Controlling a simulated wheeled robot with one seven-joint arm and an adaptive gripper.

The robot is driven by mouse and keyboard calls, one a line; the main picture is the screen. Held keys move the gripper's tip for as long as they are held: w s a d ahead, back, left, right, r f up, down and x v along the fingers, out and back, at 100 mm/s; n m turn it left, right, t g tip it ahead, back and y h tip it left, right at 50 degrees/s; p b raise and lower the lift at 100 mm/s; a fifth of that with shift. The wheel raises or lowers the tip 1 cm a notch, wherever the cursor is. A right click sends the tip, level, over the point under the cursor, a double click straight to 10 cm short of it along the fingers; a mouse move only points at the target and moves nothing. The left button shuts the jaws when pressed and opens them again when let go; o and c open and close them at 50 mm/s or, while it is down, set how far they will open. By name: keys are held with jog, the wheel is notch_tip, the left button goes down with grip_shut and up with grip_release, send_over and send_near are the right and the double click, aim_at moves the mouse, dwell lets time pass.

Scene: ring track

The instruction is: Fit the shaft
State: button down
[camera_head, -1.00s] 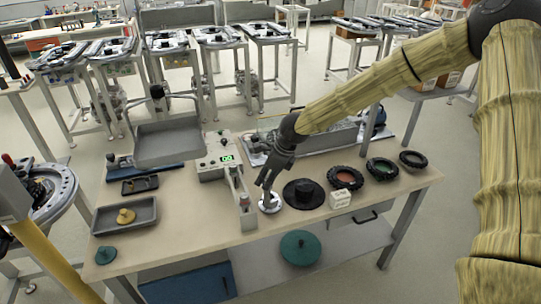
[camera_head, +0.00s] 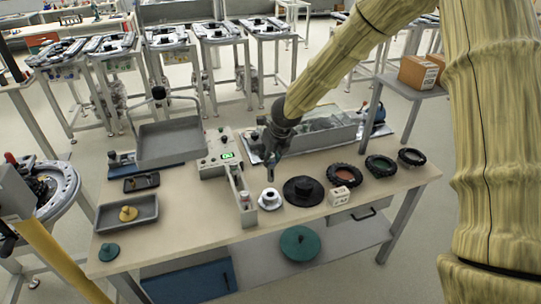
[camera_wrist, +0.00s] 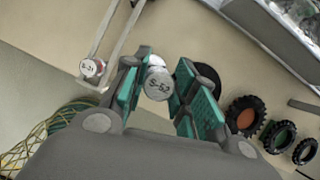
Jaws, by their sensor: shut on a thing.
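My gripper (camera_head: 274,150) hangs above the table, behind the silver flanged hub (camera_head: 269,198) in the head view. In the wrist view its green-padded fingers (camera_wrist: 162,90) are shut on a grey shaft (camera_wrist: 159,84), whose round end is marked S-53. The shaft is hard to make out in the head view. The hub stands on the table with its collar up, apart from the gripper. Another round end, seemingly marked S-21 (camera_wrist: 91,67), sits at the end of a narrow metal channel (camera_head: 241,191) left of the hub.
A black disc (camera_head: 304,191), a small white box (camera_head: 339,196) and wheels with orange (camera_head: 345,175), green (camera_head: 380,165) and grey (camera_head: 411,157) centres lie to the right. A control box (camera_head: 219,157), a tray (camera_head: 126,213) and a clear-covered unit (camera_head: 325,130) surround the work area.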

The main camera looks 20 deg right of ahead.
aim_at(270, 178)
jog(key=shift+w, duration=0.1)
dwell(0.3)
jog(key=shift+f+b, duration=2.35)
jog(key=shift+f, duration=0.5)
jog(key=shift+f+b, duration=1.8)
jog(key=shift+f, duration=0.7)
dwell(0.5)
jog(key=c, duration=1.1)
grip_release()
jog(key=shift+r, duration=0.1)
jog(key=v, duration=1.2)
